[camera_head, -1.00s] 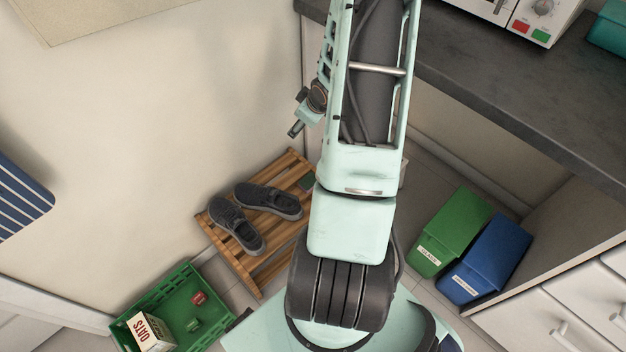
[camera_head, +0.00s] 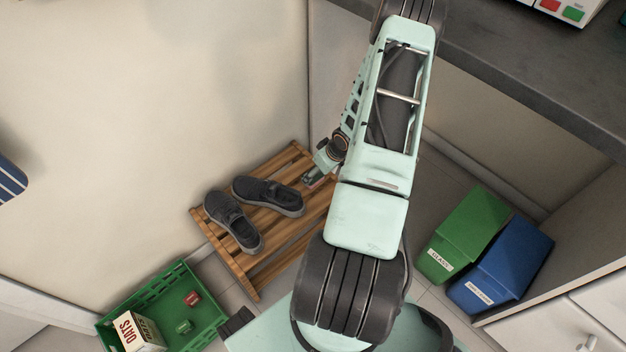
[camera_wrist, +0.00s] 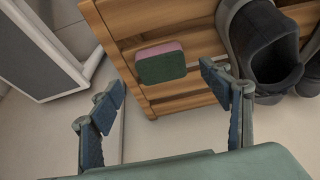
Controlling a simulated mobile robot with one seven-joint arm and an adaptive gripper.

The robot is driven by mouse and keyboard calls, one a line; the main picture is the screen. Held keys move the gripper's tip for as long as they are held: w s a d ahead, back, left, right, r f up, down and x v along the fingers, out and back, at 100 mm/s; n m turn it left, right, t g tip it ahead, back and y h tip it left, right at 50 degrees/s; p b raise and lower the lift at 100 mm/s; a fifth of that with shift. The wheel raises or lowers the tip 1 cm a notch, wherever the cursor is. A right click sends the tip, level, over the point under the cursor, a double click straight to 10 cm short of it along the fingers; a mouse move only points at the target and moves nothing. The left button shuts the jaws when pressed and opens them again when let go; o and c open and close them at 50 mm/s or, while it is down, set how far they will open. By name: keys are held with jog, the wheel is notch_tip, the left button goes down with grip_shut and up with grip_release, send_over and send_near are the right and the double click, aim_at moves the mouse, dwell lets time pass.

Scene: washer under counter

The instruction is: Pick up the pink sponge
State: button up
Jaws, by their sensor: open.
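The pink sponge (camera_wrist: 161,62) lies on the slats of a wooden rack (camera_wrist: 117,18) in the wrist view. Its broad face is dark green and its edge is pink. My gripper (camera_wrist: 162,84) is open and empty, with the sponge beyond the fingertips and lying between their directions. In the head view my gripper (camera_head: 311,180) is at the far right corner of the rack (camera_head: 241,273). My arm and gripper largely hide the sponge there.
Dark shoes (camera_head: 268,195) stand on the rack, close to the right finger in the wrist view (camera_wrist: 262,45). A green crate (camera_head: 207,318) stands at lower left. Green (camera_head: 463,232) and blue (camera_head: 502,262) bins stand right, below the dark counter (camera_head: 530,75).

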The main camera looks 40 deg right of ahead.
jog(key=b+x, duration=0.2)
jog(key=x, duration=0.3)
jog(key=shift+w+a+r, duration=0.1)
jog(key=c, duration=0.8)
